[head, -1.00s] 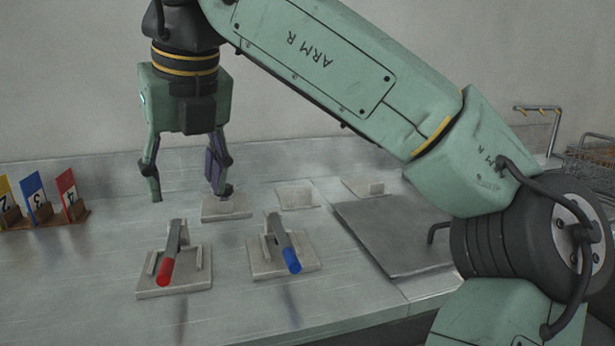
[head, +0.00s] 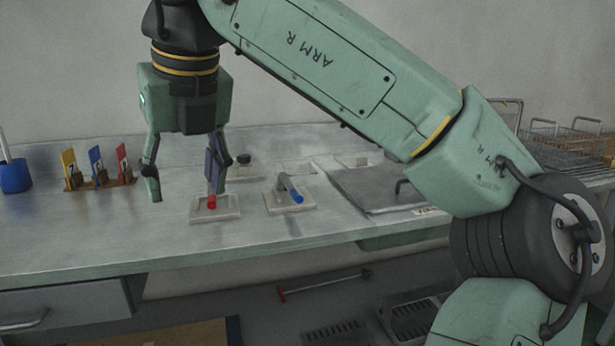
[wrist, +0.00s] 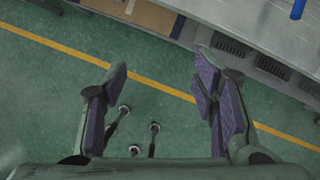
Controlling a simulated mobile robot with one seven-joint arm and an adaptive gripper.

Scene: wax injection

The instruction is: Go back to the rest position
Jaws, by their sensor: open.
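My gripper (head: 184,188) is open and empty in the head view, hanging fingers down. It overlaps the metal bench (head: 100,230) in the picture. The bench edge (wrist: 270,30) lies at the top right there, so the gripper is out in front of the bench.
Wire baskets (head: 565,145) stand at the right. A drawer (head: 60,305) sits below.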

